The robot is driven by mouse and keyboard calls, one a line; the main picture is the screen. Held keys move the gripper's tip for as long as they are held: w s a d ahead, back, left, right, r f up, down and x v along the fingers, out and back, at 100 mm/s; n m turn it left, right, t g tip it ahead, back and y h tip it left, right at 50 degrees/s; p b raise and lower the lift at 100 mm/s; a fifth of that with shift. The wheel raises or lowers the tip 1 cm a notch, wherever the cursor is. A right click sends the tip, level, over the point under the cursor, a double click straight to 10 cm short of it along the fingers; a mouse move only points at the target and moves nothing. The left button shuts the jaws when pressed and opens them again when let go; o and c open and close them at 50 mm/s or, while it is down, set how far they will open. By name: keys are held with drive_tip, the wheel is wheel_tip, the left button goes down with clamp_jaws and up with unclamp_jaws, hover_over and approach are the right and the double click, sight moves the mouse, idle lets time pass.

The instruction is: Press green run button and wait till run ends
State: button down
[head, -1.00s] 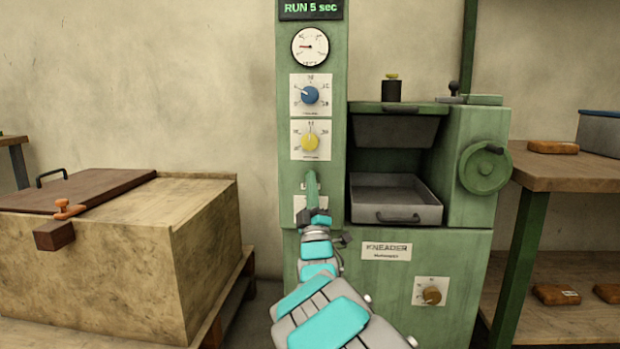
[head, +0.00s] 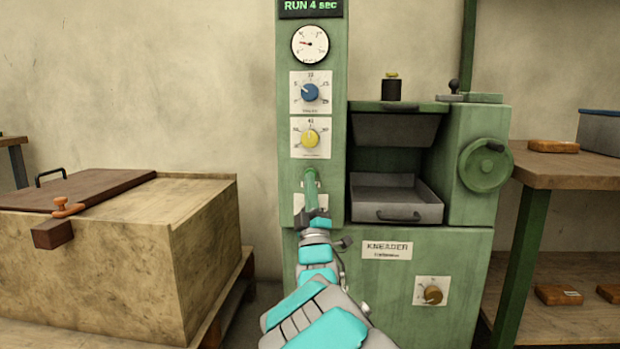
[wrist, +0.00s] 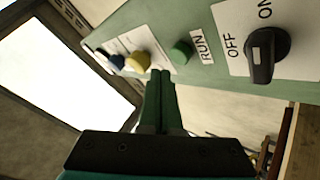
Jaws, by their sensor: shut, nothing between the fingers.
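The green run button (wrist: 181,52) shows in the wrist view, beside a RUN label on the machine's green panel. I cannot tell whether the tips touch anything. In the head view my gripper (head: 311,174) is upright in front of the lower column. The display (head: 311,7) at the column's top reads "RUN 4 sec".
A black OFF/ON switch (wrist: 265,52) sits close to the button. Above are a yellow dial (head: 310,138), a blue dial (head: 310,92) and a gauge (head: 310,44). A kneader tray (head: 396,198) and a handwheel (head: 485,166) are to the right. A wooden chest (head: 100,255) stands left.

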drive_tip(key=shift+s+b, duration=0.7)
drive_tip(key=shift+s, duration=1.35)
